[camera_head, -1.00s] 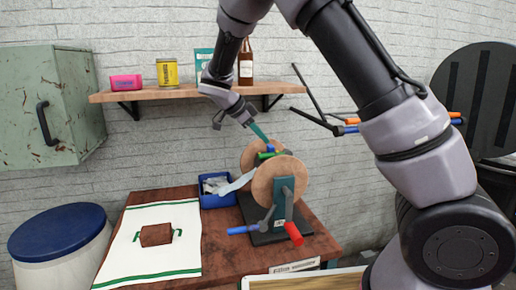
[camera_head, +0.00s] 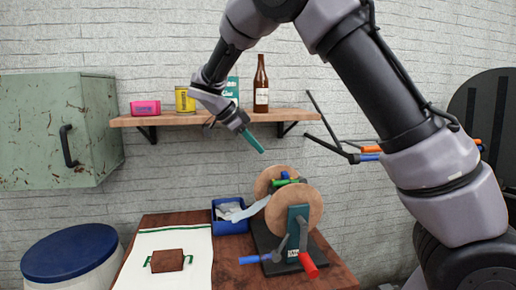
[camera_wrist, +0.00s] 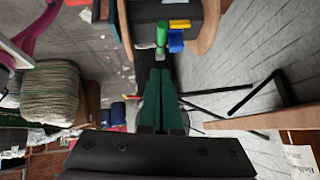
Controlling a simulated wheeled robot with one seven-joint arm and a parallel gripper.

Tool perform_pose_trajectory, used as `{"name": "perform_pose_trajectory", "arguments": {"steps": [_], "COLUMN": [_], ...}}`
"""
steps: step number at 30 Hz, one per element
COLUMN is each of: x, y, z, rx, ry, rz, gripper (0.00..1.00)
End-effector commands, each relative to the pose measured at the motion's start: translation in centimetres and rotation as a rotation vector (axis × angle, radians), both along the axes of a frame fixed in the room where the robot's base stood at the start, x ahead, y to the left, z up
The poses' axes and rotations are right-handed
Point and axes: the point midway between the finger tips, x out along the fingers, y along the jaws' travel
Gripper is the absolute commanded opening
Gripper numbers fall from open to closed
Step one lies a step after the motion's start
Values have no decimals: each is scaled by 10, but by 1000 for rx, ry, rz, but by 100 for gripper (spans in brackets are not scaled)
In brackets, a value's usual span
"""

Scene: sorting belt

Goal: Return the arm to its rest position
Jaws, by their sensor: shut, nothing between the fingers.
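My gripper (camera_head: 253,142) is in the air above the workbench, below the wall shelf, its green fingers shut together and pointing down and to the right. It also shows in the wrist view (camera_wrist: 158,100), with the two fingers side by side and nothing between them. A machine with two round tan discs (camera_head: 295,208) stands on the bench below the gripper. The gripper is apart from it. My arm reaches in from the upper right.
A wooden shelf (camera_head: 180,119) holds a pink box (camera_head: 145,107), a yellow can (camera_head: 185,99) and a brown bottle (camera_head: 261,85). A green cabinet (camera_head: 40,135) hangs left. A blue bin (camera_head: 229,226) and a white towel (camera_head: 168,241) with a brown block (camera_head: 167,260) are on the bench.

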Motion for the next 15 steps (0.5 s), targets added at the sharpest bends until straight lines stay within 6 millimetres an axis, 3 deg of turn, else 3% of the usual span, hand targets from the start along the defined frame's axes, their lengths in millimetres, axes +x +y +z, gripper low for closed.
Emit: {"name": "perform_pose_trajectory", "arguments": {"steps": [5,10,15], "x": [-1,-15,-48], "y": [-20,-80,-139], "z": [5,23,47], "rx": [40,194,382], "ry": [55,217,316], "rz": [16,122,324], "gripper": [0,0,0]}}
